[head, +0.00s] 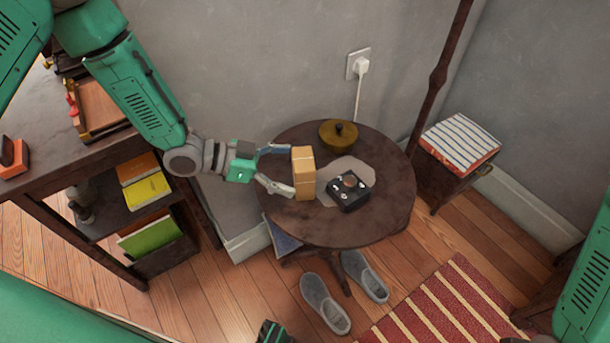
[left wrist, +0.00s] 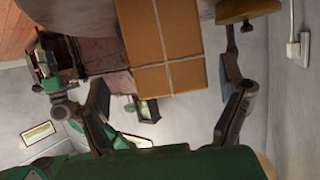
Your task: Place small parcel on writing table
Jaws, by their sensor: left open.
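The small parcel (head: 303,173), a brown box with pale tape lines, stands on the round dark wooden table (head: 345,232), near its left side. My left gripper (head: 289,170) is open at the parcel's left face, one finger toward the back and one toward the front. In the left wrist view the parcel (left wrist: 166,45) lies between the spread fingers, with a gap on each side. A dark wooden table with shelves (head: 95,157), perhaps the writing table, stands at the left. A black and green part at the bottom edge may be my right gripper, mostly cut off.
The round table also bears a brass lidded pot (head: 338,134) and a black box (head: 350,190) on a pale doily. The left table has a tray (head: 98,108) and an orange-black object (head: 13,157) on top. Grey slippers (head: 325,303) lie on the floor.

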